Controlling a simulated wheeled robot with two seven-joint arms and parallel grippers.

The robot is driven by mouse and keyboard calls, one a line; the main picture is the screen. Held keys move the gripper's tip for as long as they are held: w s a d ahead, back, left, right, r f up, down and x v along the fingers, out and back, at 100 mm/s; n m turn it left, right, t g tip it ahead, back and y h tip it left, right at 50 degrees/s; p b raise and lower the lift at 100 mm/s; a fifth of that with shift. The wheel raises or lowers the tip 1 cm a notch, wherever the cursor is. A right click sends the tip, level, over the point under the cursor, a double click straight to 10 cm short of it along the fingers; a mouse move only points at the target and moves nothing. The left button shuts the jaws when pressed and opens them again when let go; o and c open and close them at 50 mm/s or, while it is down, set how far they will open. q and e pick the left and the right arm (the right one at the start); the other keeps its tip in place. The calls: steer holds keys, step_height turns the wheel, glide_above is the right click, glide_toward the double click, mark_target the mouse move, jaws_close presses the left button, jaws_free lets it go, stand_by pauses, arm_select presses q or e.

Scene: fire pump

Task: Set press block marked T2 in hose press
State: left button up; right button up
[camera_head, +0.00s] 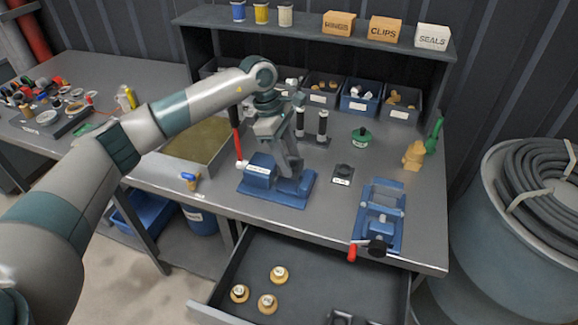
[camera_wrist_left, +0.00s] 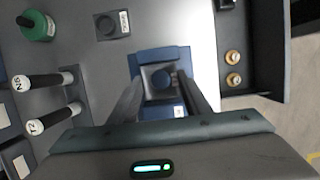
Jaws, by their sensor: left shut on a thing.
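The T2 cylinder appears as the left one in the head view (camera_head: 300,124). A blue press-like fixture (camera_head: 278,196) with a white label stands mid-bench; it also shows in the wrist view (camera_wrist_left: 178,52). My left gripper (camera_head: 290,165) is right over this fixture, its fingers pointing down on either side of its middle. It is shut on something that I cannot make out. My right gripper is out of view.
A blue clamp (camera_head: 380,212) with a red handle is at the front right. An open drawer (camera_head: 318,268) below holds three brass round pieces (camera_head: 268,303). A black labelled block (camera_head: 342,174), a green item (camera_head: 362,137) and a shallow tray (camera_head: 213,148) surround the fixture. Bins line the back.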

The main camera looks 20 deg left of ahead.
arm_select(q)
steer(key=shift+f+p, duration=0.8)
steer(key=shift+f, duration=0.8)
steer(key=shift+f, duration=0.15)
steer(key=shift+f+b, duration=0.25)
steer(key=shift+b, duration=0.3)
steer(key=shift+f+b, duration=0.25)
steer(key=shift+b, duration=0.1)
steer(key=o, duration=1.3)
